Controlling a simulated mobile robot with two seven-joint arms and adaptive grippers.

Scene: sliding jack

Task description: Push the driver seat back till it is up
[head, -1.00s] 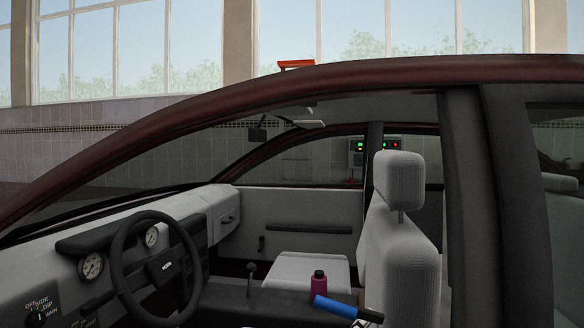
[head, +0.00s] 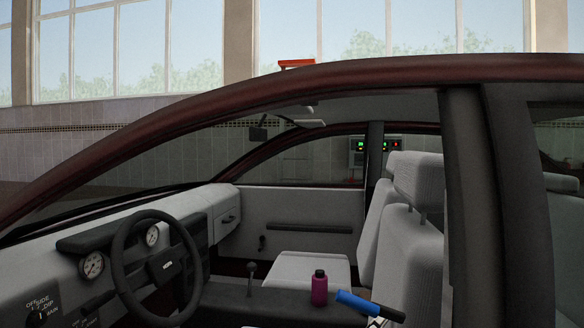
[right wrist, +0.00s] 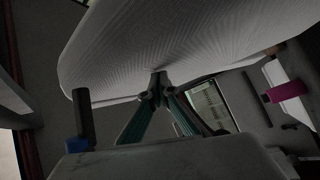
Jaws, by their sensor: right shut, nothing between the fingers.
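The driver seat back (head: 408,255) is the near pale grey one at the right in the head view, below its headrest (head: 420,180). It stands close to upright, its right side hidden by the dark door pillar. In the right wrist view a large pale textured seat surface (right wrist: 185,40) fills the top. My right gripper (right wrist: 158,84) is shut and empty, its fingertips against or very close to the lower edge of that surface. It is not clearly seen in the head view. My left gripper is in neither current view.
The passenger seat back (head: 377,225) stands behind. A magenta bottle (head: 319,288) stands on the console near the gear lever (head: 250,280). A blue bar (head: 362,304) with a dark end is before the driver seat. The steering wheel (head: 160,265) is left; the roof frame arches above.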

